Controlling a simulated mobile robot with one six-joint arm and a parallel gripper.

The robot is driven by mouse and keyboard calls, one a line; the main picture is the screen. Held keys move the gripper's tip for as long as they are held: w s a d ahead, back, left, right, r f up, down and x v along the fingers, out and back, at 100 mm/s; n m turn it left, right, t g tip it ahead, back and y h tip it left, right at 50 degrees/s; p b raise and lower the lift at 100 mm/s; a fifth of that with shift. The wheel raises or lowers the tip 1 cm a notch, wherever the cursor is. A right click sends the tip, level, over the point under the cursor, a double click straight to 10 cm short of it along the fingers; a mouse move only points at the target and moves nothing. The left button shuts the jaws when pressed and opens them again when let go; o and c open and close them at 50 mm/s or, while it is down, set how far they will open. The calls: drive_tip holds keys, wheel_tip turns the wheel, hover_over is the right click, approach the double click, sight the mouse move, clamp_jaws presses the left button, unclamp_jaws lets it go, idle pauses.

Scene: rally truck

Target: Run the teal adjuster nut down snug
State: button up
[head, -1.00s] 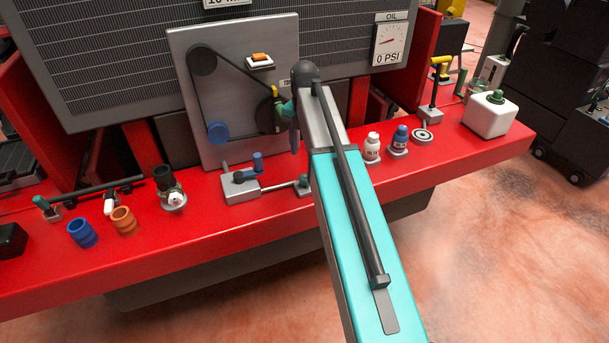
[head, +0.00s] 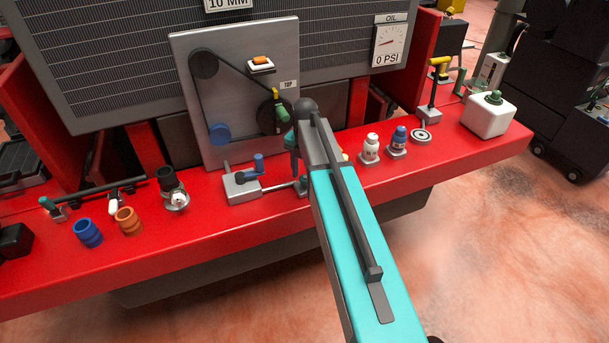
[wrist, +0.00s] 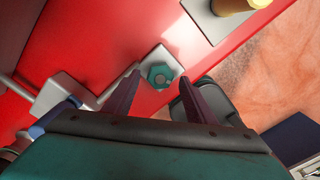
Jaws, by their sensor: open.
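The teal adjuster nut (wrist: 160,74) is a six-sided nut on a pale grey block (wrist: 152,62), seen from above in the wrist view. My gripper (wrist: 159,77) is open, its two dark fingers apart on either side of the nut in that view. I cannot tell how far above the nut the fingertips are. In the head view my gripper (head: 294,172) points down at the red bench beside the grey bracket (head: 243,184) with its rod. My arm hides most of the nut's spot there.
The upright grey panel (head: 190,110) with belt and pulleys stands behind my gripper.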

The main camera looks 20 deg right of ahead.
drive_tip(key=shift+f, duration=0.75)
drive_tip(key=c, duration=1)
drive_tip(key=shift+c, duration=0.2)
drive_tip(key=shift+m, duration=0.4)
